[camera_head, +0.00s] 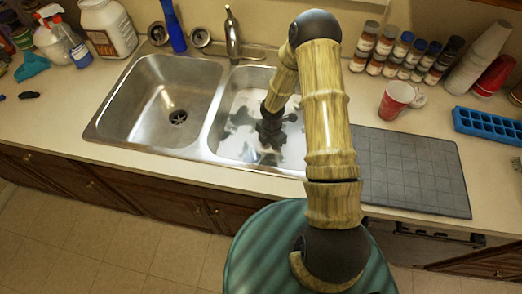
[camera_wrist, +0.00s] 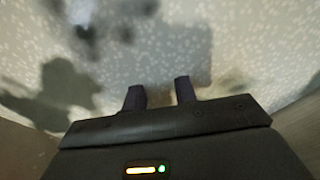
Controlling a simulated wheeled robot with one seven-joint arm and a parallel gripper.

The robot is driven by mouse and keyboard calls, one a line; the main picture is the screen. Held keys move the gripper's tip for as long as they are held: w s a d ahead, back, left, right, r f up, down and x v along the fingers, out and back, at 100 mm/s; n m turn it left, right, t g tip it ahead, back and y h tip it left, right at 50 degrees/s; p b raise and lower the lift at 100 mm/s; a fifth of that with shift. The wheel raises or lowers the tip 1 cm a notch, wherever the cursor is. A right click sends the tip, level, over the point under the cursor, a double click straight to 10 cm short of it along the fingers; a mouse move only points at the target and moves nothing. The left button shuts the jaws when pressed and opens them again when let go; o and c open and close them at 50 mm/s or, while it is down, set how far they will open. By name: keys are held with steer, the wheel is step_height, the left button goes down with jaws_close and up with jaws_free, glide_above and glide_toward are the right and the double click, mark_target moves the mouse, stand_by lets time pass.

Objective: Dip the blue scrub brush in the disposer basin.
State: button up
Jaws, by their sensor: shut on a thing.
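My gripper (camera_head: 270,137) reaches down into the right sink basin (camera_head: 225,142), over a white, wet-looking patch with dark blotches. In the wrist view the two fingertips (camera_wrist: 160,94) stand a little apart over a pale speckled surface. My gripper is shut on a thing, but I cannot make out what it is. A tall blue object (camera_head: 173,27) stands upright behind the sink; I cannot tell whether it is the scrub brush. The left basin (camera_head: 150,105) is empty, with a dark drain showing. No label shows which basin has the disposer.
The faucet (camera_head: 233,37) rises behind the right basin. A grey mat (camera_head: 415,170), a red cup (camera_head: 397,100) and a blue ice tray (camera_head: 488,126) lie to the right. Several spice jars (camera_head: 384,48) line the back. Bottles (camera_head: 107,28) stand at the back left.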

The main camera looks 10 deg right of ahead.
steer(key=shift+r, duration=0.15)
stand_by(0.3)
step_height(320, 180, up, 19)
steer(key=p, duration=1.7)
stand_by(1.4)
step_height(320, 180, down, 6)
steer(key=m+b, duration=0.7)
steer(key=m, duration=1.6)
steer(key=shift+d+f+m+b, duration=0.2)
steer(key=shift+d+m+b, duration=0.1)
steer(key=shift+m+b, duration=0.1)
